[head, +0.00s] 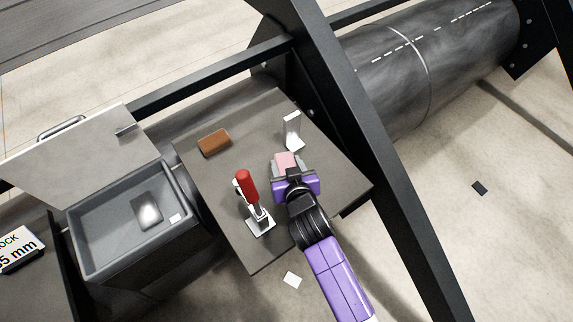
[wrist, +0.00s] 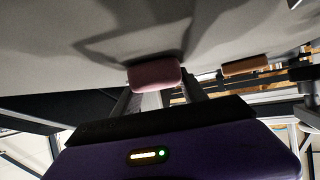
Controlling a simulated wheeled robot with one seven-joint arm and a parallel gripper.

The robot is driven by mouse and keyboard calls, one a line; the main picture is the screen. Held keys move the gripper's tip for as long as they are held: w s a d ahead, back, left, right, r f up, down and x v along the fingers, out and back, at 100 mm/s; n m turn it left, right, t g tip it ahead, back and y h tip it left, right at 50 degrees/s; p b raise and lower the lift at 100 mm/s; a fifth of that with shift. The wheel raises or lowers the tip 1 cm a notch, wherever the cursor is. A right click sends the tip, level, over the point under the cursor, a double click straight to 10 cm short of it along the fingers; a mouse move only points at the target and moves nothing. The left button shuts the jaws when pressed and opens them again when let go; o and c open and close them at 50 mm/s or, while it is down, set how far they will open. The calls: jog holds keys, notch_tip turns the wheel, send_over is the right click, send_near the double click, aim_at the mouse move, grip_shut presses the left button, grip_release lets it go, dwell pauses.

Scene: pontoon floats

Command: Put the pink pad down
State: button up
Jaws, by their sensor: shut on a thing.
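The pink pad (head: 286,161) is a small rounded block at the end of my arm, over the right part of the grey table top (head: 227,187). My gripper (head: 290,170) is shut on it. In the wrist view the pink pad (wrist: 155,74) sits between the two fingers (wrist: 160,98), with a shadow on the grey surface close by. I cannot tell whether the pad touches the table.
A red-handled clamp (head: 248,190) stands left of my gripper. A brown block (head: 214,142) lies at the back left, and a white bracket (head: 292,132) stands just behind the pad. An open grey bin (head: 85,265) is at left. A dark beam (head: 362,140) slants past the table's right side.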

aim_at(287, 165)
notch_tip(287, 165, up, 20)
jog(key=p, duration=0.2)
